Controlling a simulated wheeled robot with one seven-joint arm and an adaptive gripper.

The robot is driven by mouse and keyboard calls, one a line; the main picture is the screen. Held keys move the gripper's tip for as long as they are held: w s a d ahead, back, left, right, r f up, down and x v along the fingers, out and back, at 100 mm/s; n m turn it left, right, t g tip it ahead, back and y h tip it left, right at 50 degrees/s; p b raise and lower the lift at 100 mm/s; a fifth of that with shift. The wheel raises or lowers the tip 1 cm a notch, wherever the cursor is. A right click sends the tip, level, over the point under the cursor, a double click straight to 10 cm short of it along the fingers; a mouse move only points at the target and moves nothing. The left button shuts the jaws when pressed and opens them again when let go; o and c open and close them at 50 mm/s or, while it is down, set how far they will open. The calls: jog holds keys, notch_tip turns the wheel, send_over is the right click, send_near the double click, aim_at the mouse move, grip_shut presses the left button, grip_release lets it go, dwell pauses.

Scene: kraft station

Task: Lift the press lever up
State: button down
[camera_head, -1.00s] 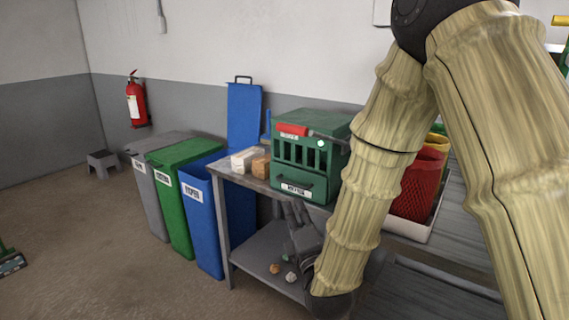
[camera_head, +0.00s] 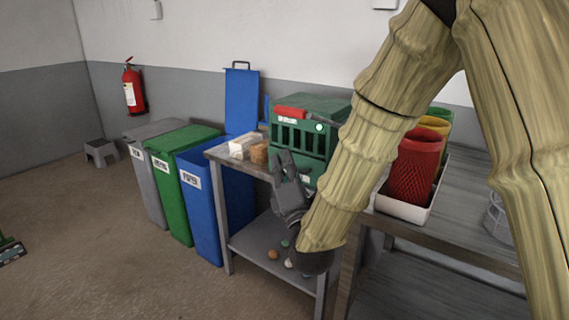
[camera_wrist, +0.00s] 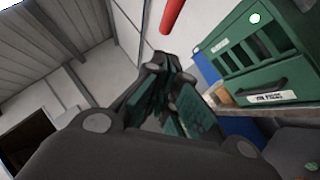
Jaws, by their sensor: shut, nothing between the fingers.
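The press is a green slotted box (camera_head: 327,103) on the table, with a round white light on its front. Its red lever handle (camera_head: 290,113) lies across the upper front. In the wrist view the red handle (camera_wrist: 171,14) shows at the top, beyond the fingertips, and the press (camera_wrist: 262,50) with its lower drawer is at the right. My gripper (camera_head: 284,155) is shut and empty, pointing up in front of the press, below the handle and apart from it. It hides part of the press's lower front. Its fingers also show in the wrist view (camera_wrist: 168,62).
White and brown blocks (camera_head: 243,145) sit on the table left of the press. Grey, green and blue bins (camera_head: 200,205) stand further left. A white tray (camera_head: 412,211) with red, yellow and green baskets is at the right. Small pieces lie on the lower shelf (camera_head: 252,240).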

send_near(278, 113)
jog(key=w+a, duration=0.1)
jog(key=a, duration=0.2)
jog(key=shift+w+d+r+p, duration=0.25)
jog(key=shift+w+d+r, duration=0.25)
jog(key=shift+w, duration=0.3)
jog(key=shift+w+d+r+p, duration=0.25)
jog(key=shift+w+d+r, duration=0.2)
jog(key=shift+w, duration=0.3)
